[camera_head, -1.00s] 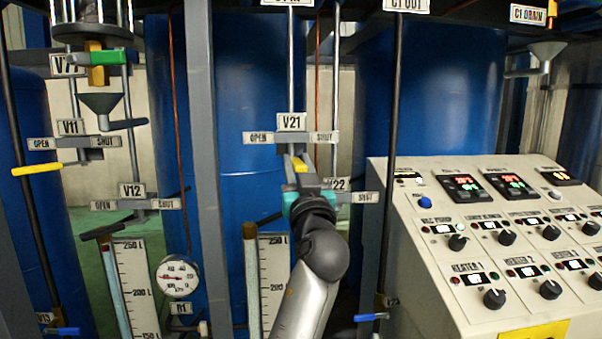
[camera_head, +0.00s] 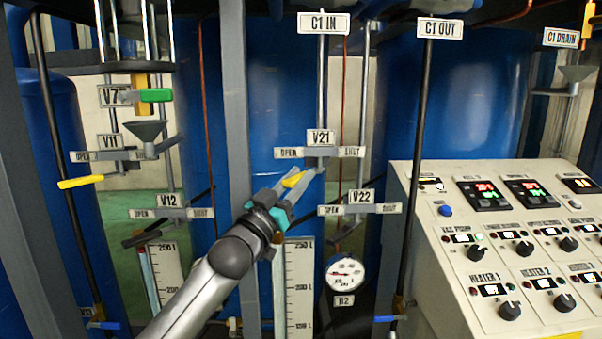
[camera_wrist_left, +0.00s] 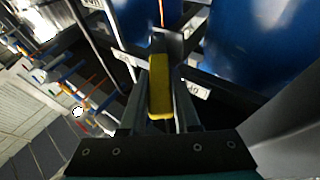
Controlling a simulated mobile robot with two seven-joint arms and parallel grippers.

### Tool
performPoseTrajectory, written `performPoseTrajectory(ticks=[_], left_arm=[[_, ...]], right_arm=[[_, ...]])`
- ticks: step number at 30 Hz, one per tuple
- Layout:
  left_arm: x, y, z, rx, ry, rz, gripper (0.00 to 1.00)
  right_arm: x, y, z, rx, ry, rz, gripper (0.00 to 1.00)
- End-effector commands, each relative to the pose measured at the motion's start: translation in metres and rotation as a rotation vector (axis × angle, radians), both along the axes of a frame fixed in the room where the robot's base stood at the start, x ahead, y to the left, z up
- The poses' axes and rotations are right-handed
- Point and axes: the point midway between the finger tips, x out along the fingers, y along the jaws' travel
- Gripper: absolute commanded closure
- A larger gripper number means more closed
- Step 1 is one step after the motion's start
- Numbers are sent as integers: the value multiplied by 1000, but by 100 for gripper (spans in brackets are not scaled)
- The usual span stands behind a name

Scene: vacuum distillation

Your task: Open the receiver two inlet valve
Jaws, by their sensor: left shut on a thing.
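The V21 label (camera_head: 320,138) sits on a bracket with an OPEN plate (camera_head: 289,153) at its left and a SHUT plate (camera_head: 351,152) at its right. The valve's yellow handle (camera_head: 292,180) shows just below the bracket, angled toward the left and front. My left gripper (camera_head: 301,178) reaches up from the lower left and is shut on this handle. In the left wrist view the yellow handle (camera_wrist_left: 160,88) lies lengthwise between the two fingers. The valve body is partly hidden by the fingers. My right gripper is not in view.
A grey post (camera_head: 232,110) stands close left of my gripper. A gauge (camera_head: 345,273) and a level scale (camera_head: 299,280) are below. The control panel (camera_head: 440,260) fills the right.

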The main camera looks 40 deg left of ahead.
Motion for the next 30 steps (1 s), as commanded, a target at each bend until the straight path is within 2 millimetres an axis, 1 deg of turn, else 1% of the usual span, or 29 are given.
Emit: performPoseTrajectory(ticks=[1,9,23,24,30], left_arm=[[-1,3,5,6,-6,-14,100],[0,4,4,3,-9,-71,100],[0,4,4,0,-10,-78,100],[0,4,4,0,-10,-78,66],[0,4,2,0,-5,-78,43]], right_arm=[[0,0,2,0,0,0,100],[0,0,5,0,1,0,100],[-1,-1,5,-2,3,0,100],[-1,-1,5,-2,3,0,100],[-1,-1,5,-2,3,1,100]])
